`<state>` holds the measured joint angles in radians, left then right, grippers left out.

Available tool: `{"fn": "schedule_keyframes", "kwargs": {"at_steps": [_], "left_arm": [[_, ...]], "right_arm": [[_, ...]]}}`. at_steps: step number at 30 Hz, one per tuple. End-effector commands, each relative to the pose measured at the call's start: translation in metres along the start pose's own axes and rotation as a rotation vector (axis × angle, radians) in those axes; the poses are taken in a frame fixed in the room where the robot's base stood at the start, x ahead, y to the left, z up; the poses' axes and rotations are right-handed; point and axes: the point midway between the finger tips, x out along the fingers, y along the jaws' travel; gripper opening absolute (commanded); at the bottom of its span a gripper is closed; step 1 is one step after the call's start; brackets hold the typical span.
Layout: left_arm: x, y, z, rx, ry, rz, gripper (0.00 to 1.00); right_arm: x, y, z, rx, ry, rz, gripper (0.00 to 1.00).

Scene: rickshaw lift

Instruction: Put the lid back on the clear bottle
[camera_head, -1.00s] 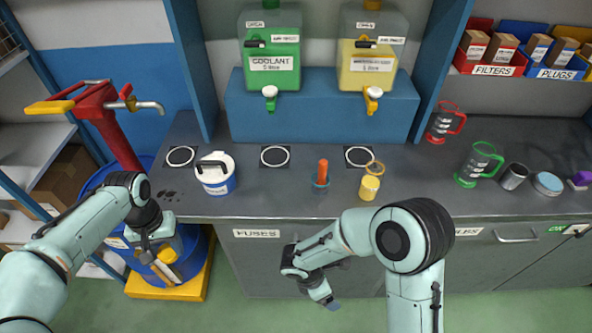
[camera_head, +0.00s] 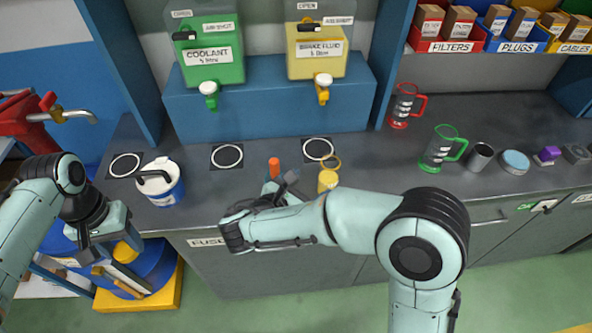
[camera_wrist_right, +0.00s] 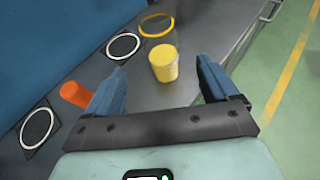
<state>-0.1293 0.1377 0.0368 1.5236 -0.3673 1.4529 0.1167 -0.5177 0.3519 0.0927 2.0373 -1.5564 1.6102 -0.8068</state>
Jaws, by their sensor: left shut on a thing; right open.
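A yellow cylinder (camera_head: 328,181) stands near the bench's front edge, with a thin yellow ring (camera_head: 331,162) behind it. Whether these belong to one clear vessel, or which is the lid, I cannot tell. In the right wrist view the yellow cylinder (camera_wrist_right: 163,63) lies ahead between the open fingers of my right gripper (camera_wrist_right: 160,85), untouched; the yellow ring (camera_wrist_right: 157,25) is beyond it. My right gripper (camera_head: 281,186) is over the front of the bench, beside an orange-topped thing (camera_head: 274,168).
A white-lidded blue tub (camera_head: 164,190) stands on the bench (camera_head: 235,193). Coolant (camera_head: 213,60) and brake fluid (camera_head: 316,55) tanks sit behind. A red jug (camera_head: 402,106), green jug (camera_head: 440,150) and metal cup (camera_head: 479,157) are right. A blue drum (camera_head: 155,268) is below left.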

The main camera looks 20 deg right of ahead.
Motion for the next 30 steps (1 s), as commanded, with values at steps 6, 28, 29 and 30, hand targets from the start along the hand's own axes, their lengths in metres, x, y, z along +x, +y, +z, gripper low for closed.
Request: {"fn": "schedule_keyframes", "kwargs": {"at_steps": [6,28,29,30], "left_arm": [[0.0,0.0,0.0,0.0,0.0,0.0,0.18],[-0.004,0.0,-0.001,0.0,0.002,0.0,0.18],[-0.004,0.0,-0.001,0.0,0.002,0.0,0.18],[-0.004,0.0,-0.001,0.0,0.002,0.0,0.18]], "right_arm": [[0.001,0.0,0.0,0.0,0.001,-0.002,0.87],[0.069,0.0,-0.001,0.0,0.002,-0.001,0.87],[0.069,0.0,-0.001,0.0,0.001,-0.001,0.87],[0.069,0.0,-0.001,0.0,0.001,-0.001,0.87]]}}
